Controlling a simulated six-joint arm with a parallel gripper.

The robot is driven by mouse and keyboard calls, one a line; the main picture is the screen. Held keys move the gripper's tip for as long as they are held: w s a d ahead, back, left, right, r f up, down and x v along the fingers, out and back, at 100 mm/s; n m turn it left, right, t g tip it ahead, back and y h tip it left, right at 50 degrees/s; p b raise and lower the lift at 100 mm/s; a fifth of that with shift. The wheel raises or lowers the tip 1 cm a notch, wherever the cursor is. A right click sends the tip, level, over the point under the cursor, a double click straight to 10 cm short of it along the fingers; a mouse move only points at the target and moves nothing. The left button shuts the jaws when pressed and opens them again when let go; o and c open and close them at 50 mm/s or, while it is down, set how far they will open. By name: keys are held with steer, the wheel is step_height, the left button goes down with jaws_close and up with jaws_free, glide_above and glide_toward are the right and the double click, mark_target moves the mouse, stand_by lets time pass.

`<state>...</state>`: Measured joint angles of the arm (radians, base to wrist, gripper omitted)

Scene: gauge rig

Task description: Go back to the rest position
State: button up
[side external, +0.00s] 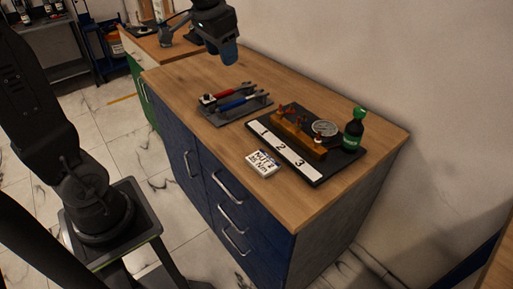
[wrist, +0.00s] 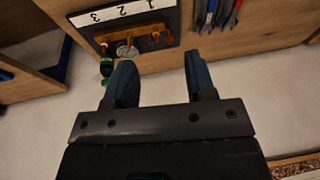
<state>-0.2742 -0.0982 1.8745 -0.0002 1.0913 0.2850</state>
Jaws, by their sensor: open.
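My gripper (side external: 229,52) is above the back left part of the wooden cabinet top in the side external view. In the wrist view my gripper (wrist: 158,75) shows two blue fingers spread apart with nothing between them. The gauge rig (side external: 322,178) is a black board with a white strip marked 1, 2, 3. It carries a wooden block (side external: 300,138) with red-orange valve handles and a round gauge (side external: 325,128). The rig also shows at the top of the wrist view (wrist: 104,35).
A green-capped dark bottle (side external: 353,134) stands at the rig's right end. A grey tray (side external: 220,121) holds red and blue tools. A small white label box (side external: 263,163) lies near the front edge. The cabinet top (side external: 185,72) is clear at the back left. A wall rises behind.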

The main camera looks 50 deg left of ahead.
steer(key=s+d+f+t, duration=0.1)
steer(key=s+d+f, duration=0.1)
steer(key=s+d, duration=0.3)
steer(key=s+d+f+t, duration=0.1)
steer(key=s+d, duration=0.4)
steer(key=s, duration=0.5)
steer(key=shift+s+f+t+h, duration=0.3)
steer(key=shift+s+f+h, duration=0.1)
steer(key=shift+f, duration=0.35)
